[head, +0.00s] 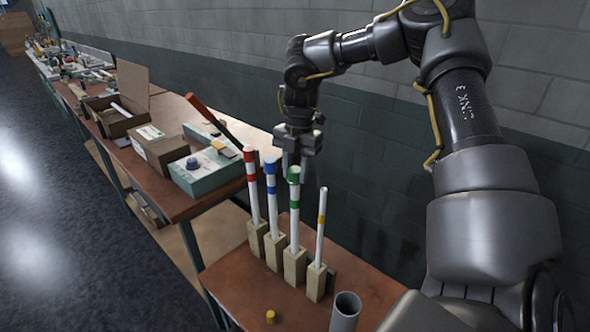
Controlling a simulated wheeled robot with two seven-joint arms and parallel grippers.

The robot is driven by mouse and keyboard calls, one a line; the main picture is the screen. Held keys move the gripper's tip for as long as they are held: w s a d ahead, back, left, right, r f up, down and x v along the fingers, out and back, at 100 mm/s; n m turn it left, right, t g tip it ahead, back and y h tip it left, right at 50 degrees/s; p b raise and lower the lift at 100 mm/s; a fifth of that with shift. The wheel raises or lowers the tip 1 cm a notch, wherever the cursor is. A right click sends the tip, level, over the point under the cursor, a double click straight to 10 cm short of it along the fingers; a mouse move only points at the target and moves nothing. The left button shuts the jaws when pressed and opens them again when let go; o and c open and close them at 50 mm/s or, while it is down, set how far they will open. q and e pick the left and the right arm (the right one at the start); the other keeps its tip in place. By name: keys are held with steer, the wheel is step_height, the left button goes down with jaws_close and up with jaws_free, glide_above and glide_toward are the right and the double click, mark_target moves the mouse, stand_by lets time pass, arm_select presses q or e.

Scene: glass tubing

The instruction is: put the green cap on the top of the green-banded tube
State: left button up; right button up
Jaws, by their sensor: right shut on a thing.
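The green-banded tube (294,224) stands upright in a wooden block (295,265), third in a row of tubes. The green cap (294,174) is at the top of this tube, in line with it. I cannot tell whether it is fully seated. My right gripper (294,170) points down from above and is shut on the green cap, its fingers partly hidden behind the cap. My left gripper is not in view.
A red-capped tube (251,190) and a blue-capped tube (271,195) stand to the left. A yellow-banded tube (320,235) stands uncapped to the right. A yellow cap (271,316) and a grey cylinder (345,311) are at the front. Boxes (165,150) fill the bench behind.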

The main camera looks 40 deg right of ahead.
steer(key=o, duration=1.6)
steer(key=shift+r, duration=0.1)
steer(key=shift+r+p, duration=2.65)
steer(key=shift+r, duration=1.3)
steer(key=shift+a+f, duration=0.1)
